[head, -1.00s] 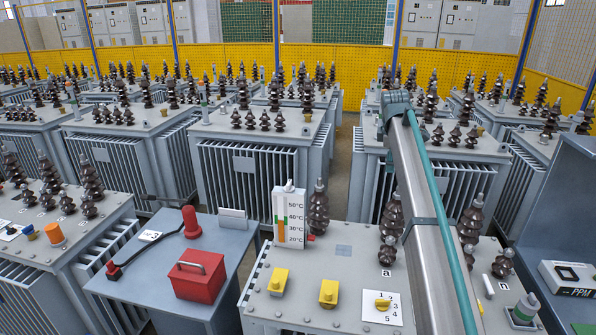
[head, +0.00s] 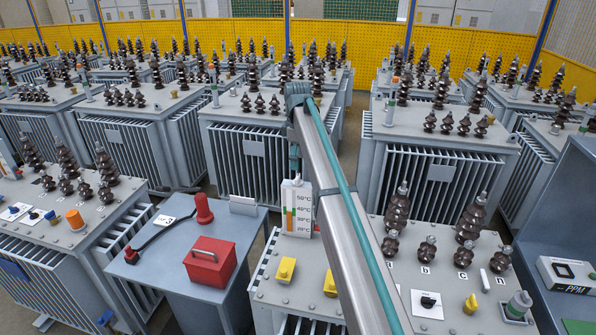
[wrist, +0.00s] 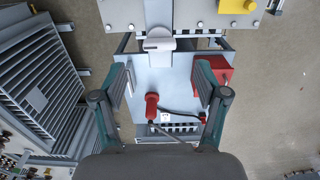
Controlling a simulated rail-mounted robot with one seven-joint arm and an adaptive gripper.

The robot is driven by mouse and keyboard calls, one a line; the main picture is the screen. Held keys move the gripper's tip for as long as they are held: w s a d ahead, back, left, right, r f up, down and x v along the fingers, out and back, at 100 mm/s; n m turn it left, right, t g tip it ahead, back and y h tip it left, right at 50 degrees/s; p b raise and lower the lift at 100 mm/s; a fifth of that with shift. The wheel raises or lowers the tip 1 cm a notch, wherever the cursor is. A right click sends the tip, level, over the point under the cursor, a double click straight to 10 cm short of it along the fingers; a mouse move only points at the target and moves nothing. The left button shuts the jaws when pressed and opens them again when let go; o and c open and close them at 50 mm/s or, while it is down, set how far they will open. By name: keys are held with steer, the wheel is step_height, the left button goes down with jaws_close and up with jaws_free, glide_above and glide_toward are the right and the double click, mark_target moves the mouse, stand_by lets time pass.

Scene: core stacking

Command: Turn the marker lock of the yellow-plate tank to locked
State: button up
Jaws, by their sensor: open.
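The near grey tank (head: 300,303) has yellow blocks (head: 286,269) on its lid; a yellow part (wrist: 238,5) also shows in the wrist view. A black knob on a white card (head: 428,303) stands before its small bushings, with a yellow knob (head: 470,304) to its right. I cannot tell which fitting is the marker lock, and no yellow plate is clearly seen. My arm hides part of the lid. My gripper (wrist: 164,75) is open and empty in the wrist view, high over the bench.
A grey bench (head: 170,270) left of the near tank holds a red box (head: 210,262) and a red handle (head: 204,209) on a black cable. A thermometer (head: 296,208) stands on the tank. Another tank with an orange knob (head: 75,219) is at left. Tall brown bushings (head: 470,219) rise from the lid.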

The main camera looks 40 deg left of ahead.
mark_target(298, 176)
steer(key=shift+f+p, duration=1.05)
steer(key=shift+f, duration=2.05)
steer(key=c, duration=1.2)
